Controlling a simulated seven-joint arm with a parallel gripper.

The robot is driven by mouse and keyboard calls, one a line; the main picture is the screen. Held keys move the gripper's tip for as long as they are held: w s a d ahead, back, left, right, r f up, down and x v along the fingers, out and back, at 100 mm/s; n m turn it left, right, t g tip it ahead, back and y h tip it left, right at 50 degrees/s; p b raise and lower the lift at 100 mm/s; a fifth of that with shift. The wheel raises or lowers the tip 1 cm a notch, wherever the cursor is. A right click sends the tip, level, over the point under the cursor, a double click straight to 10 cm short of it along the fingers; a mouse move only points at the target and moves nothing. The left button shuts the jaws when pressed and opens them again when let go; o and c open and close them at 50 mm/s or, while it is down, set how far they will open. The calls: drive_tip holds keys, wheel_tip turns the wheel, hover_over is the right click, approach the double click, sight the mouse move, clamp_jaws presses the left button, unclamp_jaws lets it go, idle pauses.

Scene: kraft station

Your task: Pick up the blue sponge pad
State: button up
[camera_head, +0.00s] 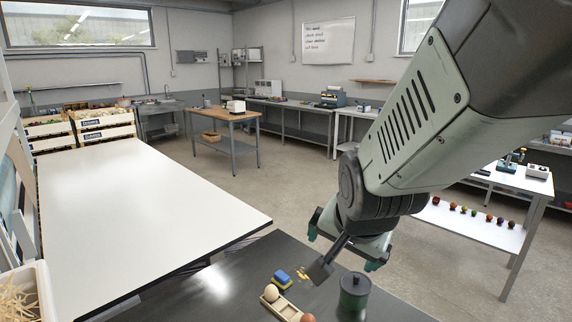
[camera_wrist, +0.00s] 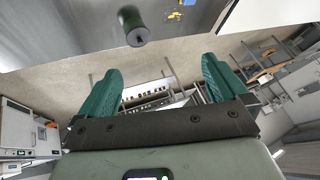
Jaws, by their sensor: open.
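The blue sponge pad (camera_head: 283,278) is a small blue block with a yellow layer, lying on the dark tabletop (camera_head: 215,283) near the bottom of the head view. A blue patch cut off by the top edge of the wrist view (camera_wrist: 188,3) appears to be the same pad. My gripper (camera_head: 343,246) has green fingers and is above the table, up and to the right of the pad in the head view. In the wrist view its fingers (camera_wrist: 162,78) are wide apart with nothing between them.
A dark green lidded canister (camera_head: 354,291) stands right of the pad; the wrist view shows it too (camera_wrist: 135,30). A wooden holder (camera_head: 283,310) with round objects is just in front of the pad. Small yellow pieces (camera_head: 303,273) lie beside it. A white table (camera_head: 140,205) is bare.

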drive_tip(key=s+d+r+n, duration=0.1)
drive_tip(key=s+r+n, duration=0.2)
drive_tip(key=s+r, duration=0.4)
drive_tip(key=shift+s+d+r+n, duration=0.2)
drive_tip(key=shift+s+r+n, duration=0.15)
drive_tip(key=shift+s, duration=0.7)
drive_tip(key=s, duration=0.2)
drive_tip(key=s+r+n, duration=0.1)
drive_tip(key=s, duration=0.1)
drive_tip(key=s+n+g, duration=0.1)
drive_tip(key=s, duration=0.1)
drive_tip(key=shift+r+n, duration=0.15)
drive_tip(key=shift+n, duration=0.1)
drive_tip(key=shift+c, duration=0.3)
drive_tip(key=shift+s, duration=0.3)
drive_tip(key=shift+c, duration=1.1)
drive_tip(key=c, duration=0.4)
drive_tip(key=shift+c, duration=0.2)
